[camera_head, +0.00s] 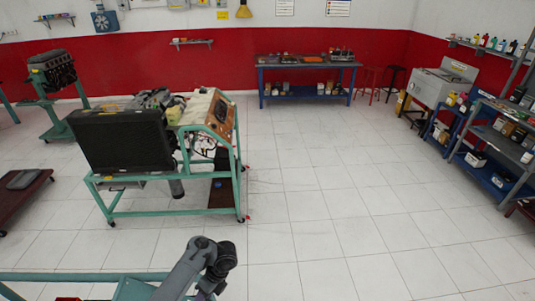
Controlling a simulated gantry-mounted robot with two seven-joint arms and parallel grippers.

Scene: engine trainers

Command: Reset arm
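One of my grey arms shows at the bottom of the head view, left of the middle. Its bent joint is at the top and its lower parts run out of the bottom edge. No gripper fingers show, so I cannot see whether either gripper holds anything. My other arm is not in view. A teal frame (75,277) lies at the bottom left, behind or beside the arm; I cannot tell whether they touch.
A teal wheeled engine trainer (125,142) with a black radiator stands left of centre. Another engine stand (52,75) is at the far left. A blue workbench (305,66) stands at the back wall, and shelves (500,150) line the right. The tiled floor (350,200) is clear in the middle.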

